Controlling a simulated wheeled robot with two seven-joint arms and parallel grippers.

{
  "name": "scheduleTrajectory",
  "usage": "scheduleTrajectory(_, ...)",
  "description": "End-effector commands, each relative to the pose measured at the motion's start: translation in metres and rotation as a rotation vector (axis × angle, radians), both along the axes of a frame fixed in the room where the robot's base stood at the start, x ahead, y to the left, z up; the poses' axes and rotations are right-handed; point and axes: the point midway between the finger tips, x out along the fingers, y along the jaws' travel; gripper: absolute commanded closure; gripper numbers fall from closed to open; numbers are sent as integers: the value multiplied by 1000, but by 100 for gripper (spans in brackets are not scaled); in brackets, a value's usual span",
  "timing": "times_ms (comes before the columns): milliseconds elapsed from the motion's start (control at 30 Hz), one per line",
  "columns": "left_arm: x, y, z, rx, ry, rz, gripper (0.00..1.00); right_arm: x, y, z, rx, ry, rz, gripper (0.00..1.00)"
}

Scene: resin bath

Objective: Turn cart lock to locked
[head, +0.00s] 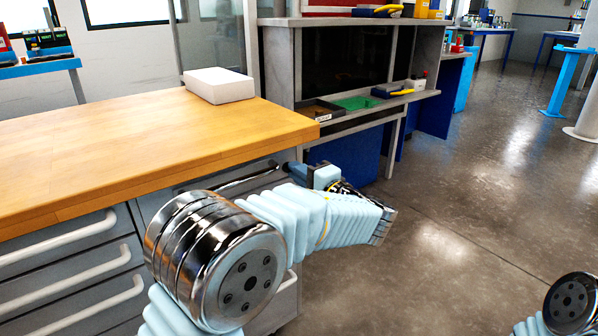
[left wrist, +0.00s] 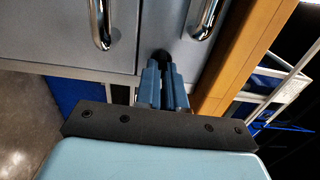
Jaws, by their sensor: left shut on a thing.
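The cart has a wooden top (head: 150,150) and grey drawers with pale bar handles (head: 75,280). In the left wrist view its drawer fronts fill the top, with shiny handles (left wrist: 206,18). A small dark round knob (left wrist: 164,55), which looks like the cart lock, sits on the front near the wooden edge. My left gripper (left wrist: 164,72) is shut on this lock, its blue fingers close together at it. In the head view my left gripper (head: 320,176) is at the cart's front right corner, and the lock is hidden there. The lock's turn angle cannot be told.
A white box (head: 218,85) lies on the cart's top at the back. A grey shelf unit (head: 345,65) with trays (head: 357,103) stands behind the cart. Open grey floor (head: 450,220) lies to the right. Part of my right arm shows at the lower right.

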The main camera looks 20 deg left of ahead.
Motion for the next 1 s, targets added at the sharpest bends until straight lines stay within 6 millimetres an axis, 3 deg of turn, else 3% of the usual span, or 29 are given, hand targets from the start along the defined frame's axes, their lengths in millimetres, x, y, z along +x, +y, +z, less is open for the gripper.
scheduleTrajectory(233,0,-1,-1,1,3,-2,100,0,0,0,0,0,0,100)
scheduleTrajectory(267,0,-1,-1,1,3,-2,88,0,0,0,0,0,0,100)
scheduleTrajectory(400,0,-1,-1,0,2,-2,67,0,0,0,0,0,0,100)
scheduleTrajectory(767,-3,-5,0,-1,1,-2,66,0,0,0,0,0,0,100)
scheduleTrajectory(1000,-30,-42,0,1,-1,-6,66,0,0,-1,0,0,0,100)
